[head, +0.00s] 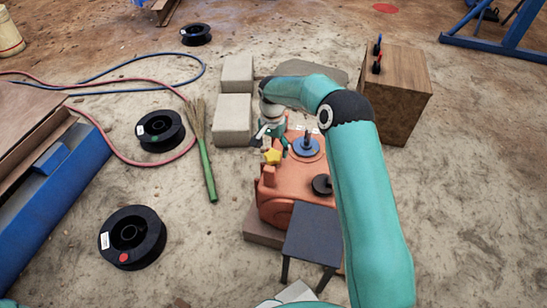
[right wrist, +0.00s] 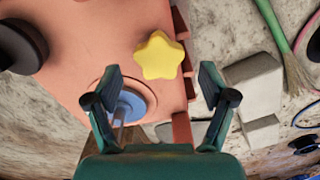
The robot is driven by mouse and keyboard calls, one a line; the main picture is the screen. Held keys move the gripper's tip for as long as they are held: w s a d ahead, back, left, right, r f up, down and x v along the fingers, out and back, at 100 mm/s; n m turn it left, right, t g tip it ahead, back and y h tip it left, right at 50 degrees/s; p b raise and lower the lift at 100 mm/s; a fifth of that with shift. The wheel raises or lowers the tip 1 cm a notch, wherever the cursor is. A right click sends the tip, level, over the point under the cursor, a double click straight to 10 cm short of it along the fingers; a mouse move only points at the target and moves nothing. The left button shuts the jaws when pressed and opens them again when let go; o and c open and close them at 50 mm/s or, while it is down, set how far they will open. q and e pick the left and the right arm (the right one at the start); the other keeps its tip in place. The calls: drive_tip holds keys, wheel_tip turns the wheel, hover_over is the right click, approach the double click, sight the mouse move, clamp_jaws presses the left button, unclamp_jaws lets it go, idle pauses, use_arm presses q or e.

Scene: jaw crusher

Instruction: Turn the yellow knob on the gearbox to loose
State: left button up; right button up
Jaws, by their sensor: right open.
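My right gripper (head: 270,140) is above the gearbox, close to the knob. In the right wrist view the right gripper (right wrist: 160,82) is open, with nothing between its fingers. The knob's marking cannot be read. My left gripper is not in view.
A blue disc with a post (head: 306,147) and a black knob (head: 322,185) are also on the gearbox. Grey blocks (head: 233,113) stand behind left, a wooden box (head: 405,100) behind right. A dark stool (head: 312,235) stands in front. A broom (head: 207,165) lies left.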

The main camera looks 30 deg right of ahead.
sight(272, 155)
drive_tip(key=shift+f+b, duration=0.4)
drive_tip(key=shift+f, duration=1.2)
drive_tip(key=c, duration=1)
drive_tip(key=shift+d, duration=0.25)
drive_tip(key=shift+c, duration=0.7)
drive_tip(key=shift+a, duration=0.2)
